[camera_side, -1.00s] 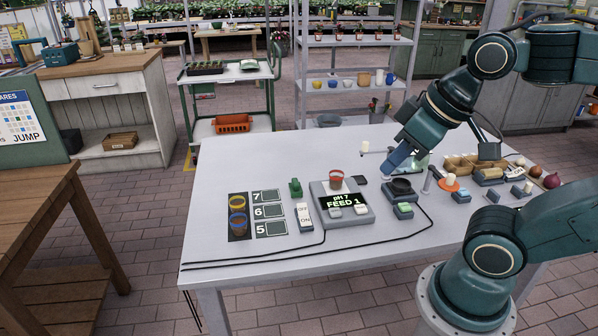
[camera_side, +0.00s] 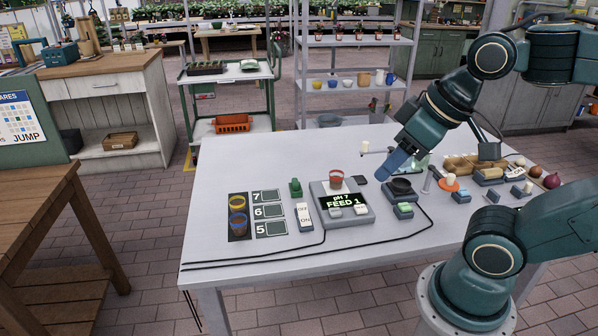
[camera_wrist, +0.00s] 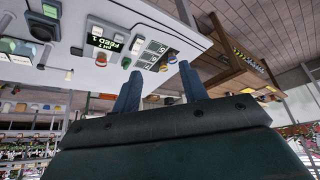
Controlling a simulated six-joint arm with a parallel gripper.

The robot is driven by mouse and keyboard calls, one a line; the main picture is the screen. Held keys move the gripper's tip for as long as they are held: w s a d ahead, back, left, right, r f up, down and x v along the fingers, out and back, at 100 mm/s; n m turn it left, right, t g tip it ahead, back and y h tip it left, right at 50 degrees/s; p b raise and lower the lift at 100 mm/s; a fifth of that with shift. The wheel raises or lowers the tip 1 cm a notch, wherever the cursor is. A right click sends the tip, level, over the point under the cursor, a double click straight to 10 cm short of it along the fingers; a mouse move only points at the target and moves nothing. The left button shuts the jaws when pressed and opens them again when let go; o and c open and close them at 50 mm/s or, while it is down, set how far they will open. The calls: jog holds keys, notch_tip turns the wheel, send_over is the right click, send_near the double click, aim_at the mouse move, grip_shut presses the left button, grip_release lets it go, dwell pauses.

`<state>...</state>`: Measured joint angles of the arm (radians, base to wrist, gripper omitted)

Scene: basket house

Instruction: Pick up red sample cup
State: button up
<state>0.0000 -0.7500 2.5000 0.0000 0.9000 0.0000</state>
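The red sample cup (camera_side: 336,180) stands upright on the back of the grey meter (camera_side: 358,214), whose display reads "pH 7 FEED 1". My gripper (camera_side: 386,174) is in the air to the right of the cup, apart from it. In the wrist view my gripper (camera_wrist: 160,70) has its two blue fingers spread with nothing between them. The meter (camera_wrist: 100,40) also shows there, upper left of the fingers.
A yellow cup (camera_side: 237,202) and a blue cup (camera_side: 238,226) stand on a dark strip beside pads marked 7, 6 and 5 (camera_side: 269,212). An ON/OFF switch (camera_side: 305,216) and a green object (camera_side: 295,187) stand left of the meter. Cables cross the table front.

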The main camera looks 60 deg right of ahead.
jog(key=o, duration=0.4)
jog(key=w+d+n+g, duration=0.25)
jog(key=w+d, duration=0.25)
jog(key=w, duration=0.3)
jog(key=w+d+n+g, duration=0.1)
jog(key=w+d+n, duration=0.35)
jog(key=w, duration=0.35)
jog(key=w+d+f+n, duration=0.1)
jog(key=w+d+f, duration=0.1)
jog(key=d+f, duration=0.2)
jog(key=w+d+f+n+g, duration=0.1)
jog(key=w+d+f+n, duration=0.1)
jog(key=d, duration=0.6)
jog(key=w+d+f+n+g, duration=0.1)
jog(key=w+d+f+n, duration=0.1)
jog(key=d+f, duration=0.3)
jog(key=shift+w+d+f, duration=0.2)
jog(key=shift+w+f, duration=0.25)
jog(key=shift+f, duration=0.1)
jog(key=shift+w+d+f, duration=0.2)
jog(key=shift+w+f, duration=0.2)
jog(key=shift+f, duration=0.1)
